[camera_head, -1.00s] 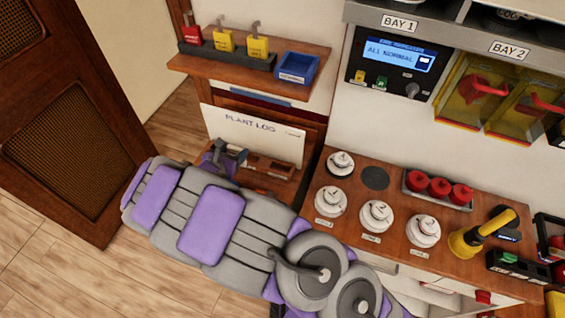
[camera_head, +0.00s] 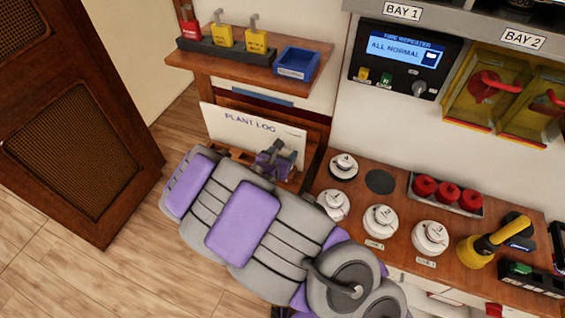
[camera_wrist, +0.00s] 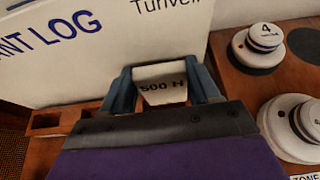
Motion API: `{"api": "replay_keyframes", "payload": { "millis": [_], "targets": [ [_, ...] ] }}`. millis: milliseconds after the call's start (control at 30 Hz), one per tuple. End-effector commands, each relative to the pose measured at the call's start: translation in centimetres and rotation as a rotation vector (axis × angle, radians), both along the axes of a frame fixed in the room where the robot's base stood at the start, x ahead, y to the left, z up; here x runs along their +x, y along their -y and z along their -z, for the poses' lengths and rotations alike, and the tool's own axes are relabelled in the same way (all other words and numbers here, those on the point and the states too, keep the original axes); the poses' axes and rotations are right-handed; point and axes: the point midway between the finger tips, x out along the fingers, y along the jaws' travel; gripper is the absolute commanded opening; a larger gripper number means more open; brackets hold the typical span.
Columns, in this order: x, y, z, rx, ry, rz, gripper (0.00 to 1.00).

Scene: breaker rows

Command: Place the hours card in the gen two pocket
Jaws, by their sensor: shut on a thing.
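My gripper (camera_wrist: 163,88) is shut on a small white card (camera_wrist: 162,84) marked "500 H". In the head view my gripper (camera_head: 276,157) is in front of the lower right part of the white "PLANT LOG" board (camera_head: 240,130). A wooden rack with dark slots (camera_wrist: 60,120) shows left of the gripper in the wrist view, below the board. Its left end (camera_head: 226,151) shows in the head view; my gripper and arm hide much of the rest. No pocket label is readable, so I cannot tell which one is gen two.
A wooden shelf (camera_head: 200,67) above the board holds red and yellow tagged padlocks and a blue tray (camera_head: 297,63). To the right, a wooden counter (camera_head: 372,207) carries white round detectors, red items (camera_head: 447,191) and a yellow torch (camera_head: 490,243). A door (camera_head: 80,130) is at left.

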Motion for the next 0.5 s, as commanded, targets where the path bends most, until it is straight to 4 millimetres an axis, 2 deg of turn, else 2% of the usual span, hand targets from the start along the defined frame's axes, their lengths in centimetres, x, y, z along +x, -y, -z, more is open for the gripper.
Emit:
{"api": "replay_keyframes", "payload": {
  "millis": [133, 333, 500],
  "targets": [
    [0.0, -0.2, 0.9, -0.001, 0.0, -0.002, 0.0],
    [0.0, -0.2, 3.5, -0.001, -0.003, -0.003, 0.0],
    [0.0, 0.2, 3.5, 0.004, 0.0, -0.004, 0.0]
  ]
}}
